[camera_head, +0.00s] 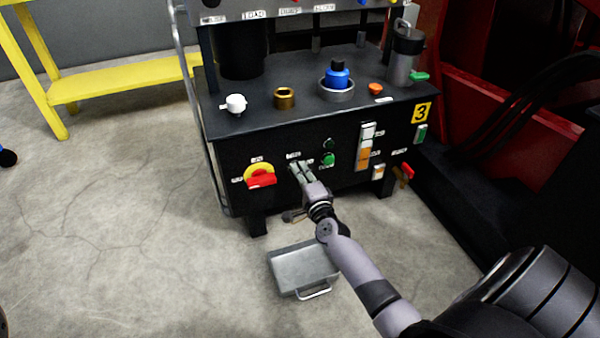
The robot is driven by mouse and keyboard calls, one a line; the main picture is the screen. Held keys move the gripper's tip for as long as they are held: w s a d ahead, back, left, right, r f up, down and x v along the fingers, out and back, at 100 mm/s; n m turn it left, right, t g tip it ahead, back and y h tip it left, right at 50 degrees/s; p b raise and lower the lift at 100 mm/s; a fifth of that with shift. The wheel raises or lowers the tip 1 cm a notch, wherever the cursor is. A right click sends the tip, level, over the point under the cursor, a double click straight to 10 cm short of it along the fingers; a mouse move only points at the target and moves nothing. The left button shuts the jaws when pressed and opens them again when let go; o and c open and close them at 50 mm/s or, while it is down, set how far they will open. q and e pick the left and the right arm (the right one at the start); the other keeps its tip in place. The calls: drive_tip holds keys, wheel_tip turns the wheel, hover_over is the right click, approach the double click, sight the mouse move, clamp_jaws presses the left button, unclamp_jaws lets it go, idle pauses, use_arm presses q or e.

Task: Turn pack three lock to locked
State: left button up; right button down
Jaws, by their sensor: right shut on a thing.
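Pack three is a black cabinet (237,150) with a yellow "3" plate (421,112) at its right front. My right gripper (300,170) reaches its front panel from below right. Its fingers are shut on a small control between the red-and-yellow switch and the green button. The fingers hide most of that control, so I cannot tell its turn position or read its small labels. The red-and-yellow rotary switch (261,175) is left of the gripper, apart from it. My left gripper is not in view.
A green button (328,160) sits close to the right of the fingers. A metal tray (303,266) lies on the floor below. A red handle (407,172) is at the panel's right. A yellow bench (120,84) stands back left.

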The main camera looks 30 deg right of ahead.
drive_tip(key=c, duration=1.7)
unclamp_jaws()
drive_tip(key=shift+o, duration=0.2)
drive_tip(key=shift+s, duration=0.1)
drive_tip(key=v, duration=1.2)
